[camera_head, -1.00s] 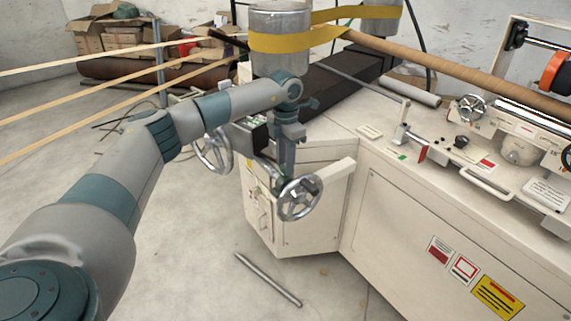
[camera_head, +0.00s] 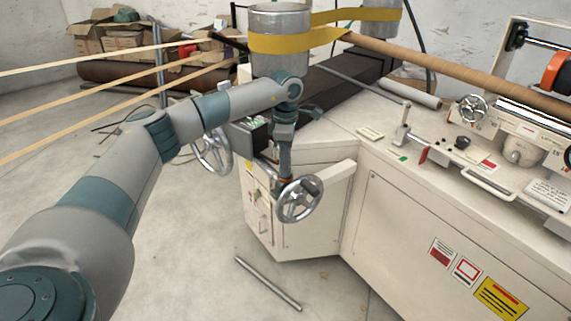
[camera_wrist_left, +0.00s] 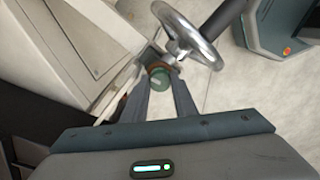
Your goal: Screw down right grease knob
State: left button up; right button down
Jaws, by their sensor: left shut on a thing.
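My left gripper (camera_head: 280,183) points straight down beside the front handwheel (camera_head: 299,199) at the end of the white machine. In the left wrist view, the gripper's two fingers (camera_wrist_left: 161,75) are shut on a small round green-topped grease knob (camera_wrist_left: 159,81). A copper-coloured part shows around the knob. The same handwheel shows just beyond the fingertips in the left wrist view (camera_wrist_left: 189,38). In the head view the knob is hidden by the fingers and the handwheel. My right gripper is not in view.
A second handwheel (camera_head: 213,152) stands left of my left gripper, behind the forearm. A metal cylinder with a yellow belt (camera_head: 278,42) rises just behind the wrist. The white machine body (camera_head: 440,225) fills the right. A metal rod (camera_head: 268,283) lies on the otherwise open floor.

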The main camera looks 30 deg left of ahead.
pick_arm(q)
jog(key=shift+w+r, duration=0.1)
jog(key=o, duration=0.6)
jog(key=shift+o, duration=0.8)
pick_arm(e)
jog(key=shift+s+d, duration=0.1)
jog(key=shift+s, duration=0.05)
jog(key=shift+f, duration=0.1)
